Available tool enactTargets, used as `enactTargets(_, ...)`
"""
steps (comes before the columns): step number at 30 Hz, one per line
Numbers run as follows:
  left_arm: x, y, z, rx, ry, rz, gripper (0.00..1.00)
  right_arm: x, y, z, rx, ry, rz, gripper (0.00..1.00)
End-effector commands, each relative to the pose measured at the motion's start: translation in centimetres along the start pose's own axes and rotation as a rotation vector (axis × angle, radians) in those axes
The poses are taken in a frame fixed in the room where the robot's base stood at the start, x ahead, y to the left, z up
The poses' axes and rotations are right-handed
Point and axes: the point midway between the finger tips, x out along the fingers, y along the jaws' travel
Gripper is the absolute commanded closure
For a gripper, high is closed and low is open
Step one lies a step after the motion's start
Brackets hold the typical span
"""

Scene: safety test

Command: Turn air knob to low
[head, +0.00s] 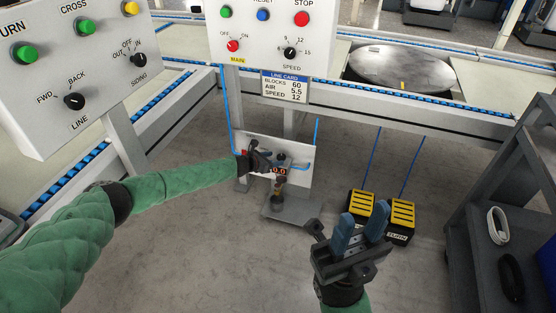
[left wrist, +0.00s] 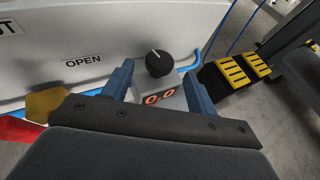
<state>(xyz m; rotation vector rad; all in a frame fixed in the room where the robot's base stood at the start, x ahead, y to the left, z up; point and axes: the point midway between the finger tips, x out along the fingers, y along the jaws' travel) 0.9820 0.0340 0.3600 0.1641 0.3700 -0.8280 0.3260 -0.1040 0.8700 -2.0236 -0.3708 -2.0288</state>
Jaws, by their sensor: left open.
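The air knob (left wrist: 160,63) is a round black knob with a white pointer line tilted to the upper left. It sits above a red display (left wrist: 158,98) that reads 0.0, on the low white panel (head: 302,150). My left gripper (left wrist: 158,82) is open, with one blue finger on each side of the knob and display in the left wrist view. I cannot tell whether a finger touches the knob. In the head view my left gripper (head: 262,160) is at the panel and partly hides it. My right gripper (head: 364,212) is open and empty, in front of two yellow pedals.
The yellow pedals (head: 401,214) stand on the floor. A line card (head: 285,87) reads AIR 5.5. A control box with knobs and buttons (head: 268,32) hangs above the panel. Another control box (head: 75,70) stands at left. A dark shelf (head: 490,230) stands at right.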

Motion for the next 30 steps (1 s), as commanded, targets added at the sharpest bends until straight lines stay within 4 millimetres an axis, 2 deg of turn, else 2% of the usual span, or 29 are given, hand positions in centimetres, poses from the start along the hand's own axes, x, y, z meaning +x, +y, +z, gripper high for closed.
enactTargets(3,1.6,0.0,0.0,0.001,0.0,0.0,0.42,-0.3,-0.1,0.1,0.009,0.003,0.004,0.64)
enactTargets(9,3.0,0.0,-0.1,0.0,0.0,0.001,0.42,-0.5,-0.2,0.2,0.02,0.004,0.009,0.64)
enactTargets(21,3.4,0.0,0.1,0.0,0.0,0.001,0.42,-0.5,-0.2,0.1,0.024,0.004,0.011,0.64)
enactTargets(23,3.4,0.0,0.1,0.0,0.0,0.001,0.52,-0.5,-0.2,0.1,0.024,0.005,0.011,0.64)
enactTargets(28,3.4,0.0,0.0,0.0,0.0,0.001,0.85,-0.5,-0.2,0.2,0.024,0.007,0.01,0.64)
enactTargets(30,3.4,0.0,0.0,0.0,0.0,0.001,0.85,-0.4,-0.2,0.2,0.024,0.007,0.01,0.64)
